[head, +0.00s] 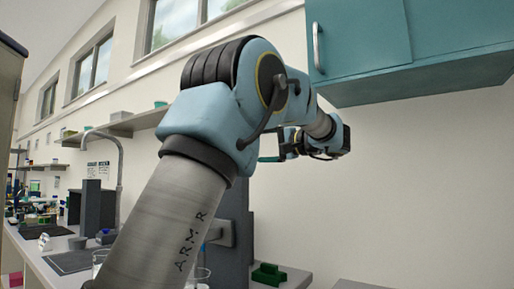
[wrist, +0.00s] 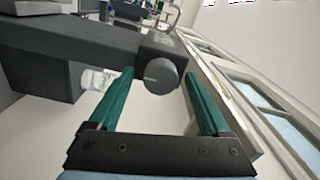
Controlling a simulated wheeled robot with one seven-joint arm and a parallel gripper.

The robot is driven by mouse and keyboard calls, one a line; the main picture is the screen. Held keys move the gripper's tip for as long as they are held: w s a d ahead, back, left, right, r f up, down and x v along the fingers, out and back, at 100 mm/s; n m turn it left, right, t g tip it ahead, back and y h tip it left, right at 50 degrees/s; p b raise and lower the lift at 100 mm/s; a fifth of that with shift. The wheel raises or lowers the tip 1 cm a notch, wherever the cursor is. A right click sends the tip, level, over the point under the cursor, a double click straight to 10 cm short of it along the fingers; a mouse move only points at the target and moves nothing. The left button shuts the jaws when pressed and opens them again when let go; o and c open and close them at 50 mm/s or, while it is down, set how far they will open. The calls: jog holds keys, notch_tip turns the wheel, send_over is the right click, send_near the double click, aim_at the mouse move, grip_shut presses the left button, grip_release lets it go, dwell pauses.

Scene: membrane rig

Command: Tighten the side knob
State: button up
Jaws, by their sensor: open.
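The side knob (wrist: 161,76) is a round dark grey knob. In the wrist view it sits at the end of a dark grey arm of the rig (wrist: 95,38). My gripper (wrist: 160,74) is open, with one green finger on each side of the knob in the picture. Gaps show between the knob and both fingers, and I cannot tell how deep the knob sits between the tips. In the head view my gripper (head: 270,158) is partly hidden behind my arm. The rig's dark column (head: 238,225) shows behind my arm; I cannot make out the knob there.
A teal wall cabinet (head: 375,45) hangs at the upper right. A green block (head: 268,275) lies on the bench near the column. A curved tap (head: 118,160) and other bench items stand at the left. A clear glass (wrist: 95,78) shows below the rig arm in the wrist view.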

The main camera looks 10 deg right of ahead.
jog(key=b+v, duration=0.2)
jog(key=v, duration=0.9)
dwell(0.5)
